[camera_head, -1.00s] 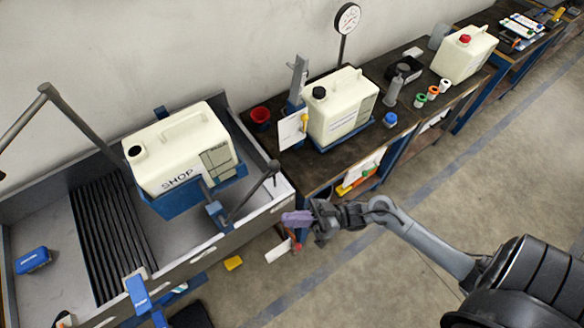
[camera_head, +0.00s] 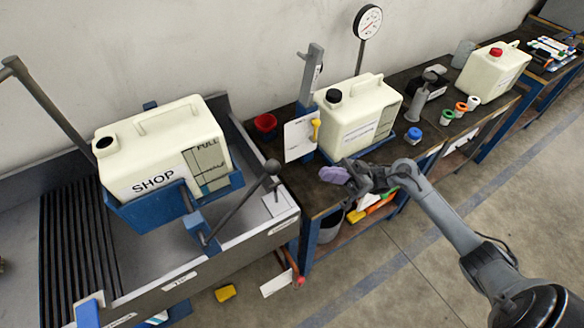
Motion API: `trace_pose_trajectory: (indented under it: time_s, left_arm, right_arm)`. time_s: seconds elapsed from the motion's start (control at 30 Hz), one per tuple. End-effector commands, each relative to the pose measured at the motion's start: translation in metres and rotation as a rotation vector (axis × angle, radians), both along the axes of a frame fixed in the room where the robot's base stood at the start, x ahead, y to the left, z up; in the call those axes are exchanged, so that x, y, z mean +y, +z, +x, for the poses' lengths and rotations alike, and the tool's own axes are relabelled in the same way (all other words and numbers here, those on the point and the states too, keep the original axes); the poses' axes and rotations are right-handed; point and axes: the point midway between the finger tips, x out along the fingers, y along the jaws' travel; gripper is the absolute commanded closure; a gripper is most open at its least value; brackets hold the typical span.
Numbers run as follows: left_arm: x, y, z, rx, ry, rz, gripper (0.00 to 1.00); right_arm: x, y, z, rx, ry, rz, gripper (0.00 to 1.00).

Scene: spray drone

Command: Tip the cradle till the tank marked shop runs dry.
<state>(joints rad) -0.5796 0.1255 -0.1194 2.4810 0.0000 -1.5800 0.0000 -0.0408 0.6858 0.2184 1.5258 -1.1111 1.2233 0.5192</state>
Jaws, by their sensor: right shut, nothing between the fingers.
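The cream tank marked SHOP (camera_head: 158,150) sits upright in a blue cradle (camera_head: 152,212) over the grey sink. Its dark round mouth is open at the left, and a panel reading FULL is on its right end. A grey bar with a dark knob (camera_head: 272,167) stands at the right of the cradle, beside a blue bracket. My right gripper (camera_head: 345,175) is to the right of the knob, apart from it, near the front edge of the bench. It is shut and empty, with purple fingertips. My left gripper is not in view.
A second cream tank with a black cap (camera_head: 360,118) stands on the dark bench (camera_head: 285,165), by a grey post and white tag. A red cup (camera_head: 265,122) and blue cap (camera_head: 414,134) are near.

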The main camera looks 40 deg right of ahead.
Motion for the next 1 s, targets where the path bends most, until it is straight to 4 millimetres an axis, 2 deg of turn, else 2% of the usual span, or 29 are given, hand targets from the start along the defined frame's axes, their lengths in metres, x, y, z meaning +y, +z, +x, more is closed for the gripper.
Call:
trace_pose_trajectory:
  time_s: [0.1, 0.5, 0.73, 1.0]
  left_arm:
    - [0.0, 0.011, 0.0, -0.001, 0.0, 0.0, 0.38]
    - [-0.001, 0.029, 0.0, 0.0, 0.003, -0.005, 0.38]
    - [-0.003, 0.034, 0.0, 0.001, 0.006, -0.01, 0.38]
    - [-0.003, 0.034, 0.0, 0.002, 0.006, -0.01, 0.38]
  right_arm:
    - [0.017, 0.016, 0.006, -0.004, 0.001, 0.004, 1.0]
    - [0.072, 0.053, 0.025, -0.002, 0.0, 0.003, 1.0]
    - [0.089, 0.062, 0.031, 0.0, 0.0, 0.001, 1.0]
    - [0.093, 0.065, 0.032, 0.0, 0.0, 0.001, 1.0]
